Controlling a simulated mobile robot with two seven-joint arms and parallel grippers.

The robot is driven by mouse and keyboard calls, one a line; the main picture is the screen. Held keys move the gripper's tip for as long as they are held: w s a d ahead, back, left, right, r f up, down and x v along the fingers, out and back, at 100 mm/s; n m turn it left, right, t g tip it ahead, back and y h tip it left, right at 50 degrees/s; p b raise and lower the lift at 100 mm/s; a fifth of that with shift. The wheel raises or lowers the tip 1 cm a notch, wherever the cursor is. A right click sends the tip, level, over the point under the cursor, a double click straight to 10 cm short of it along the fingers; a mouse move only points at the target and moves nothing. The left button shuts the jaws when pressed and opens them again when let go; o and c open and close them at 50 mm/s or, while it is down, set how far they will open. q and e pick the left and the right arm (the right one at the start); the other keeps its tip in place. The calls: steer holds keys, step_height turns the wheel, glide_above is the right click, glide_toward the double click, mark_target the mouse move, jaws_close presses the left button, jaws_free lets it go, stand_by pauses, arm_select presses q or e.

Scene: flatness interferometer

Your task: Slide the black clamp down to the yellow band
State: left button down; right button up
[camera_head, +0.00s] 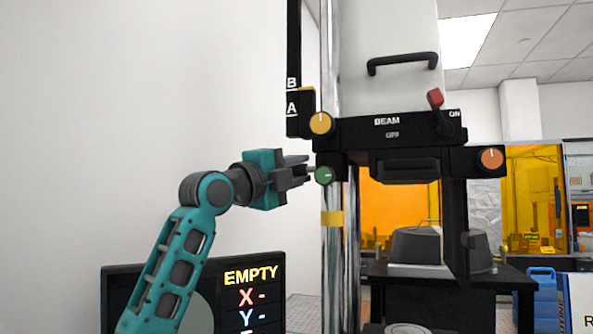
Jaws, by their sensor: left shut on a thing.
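The black clamp (350,134) sits around the chrome column, above the yellow band (331,218), with bare column between them. It carries a yellow knob (320,123) at upper left, an orange knob (491,158) at right and a red-tipped lever (435,98). A green knob (324,175) is at its lower left. My left gripper (309,173) reaches in from the left and is shut on the green knob; its fingertips partly overlap the knob's left side. My right gripper is not in view.
A black scale marked A and B (292,82) stands left of the column. A screen reading EMPTY (251,277) is at lower left. A grey housing with a black handle (402,62) is above the clamp. A white wall is behind my left arm.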

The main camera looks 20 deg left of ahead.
arm_select(q)
steer(key=shift+f, duration=0.1)
step_height(320, 180, down, 5)
steer(key=shift+r+b, duration=0.1)
steer(key=shift+b, duration=1.15)
steer(key=c, duration=1)
jaws_free()
steer(key=shift+o, duration=0.2)
steer(key=b+v, duration=0.2)
steer(key=v, duration=1.1)
steer(key=shift+b, duration=0.4)
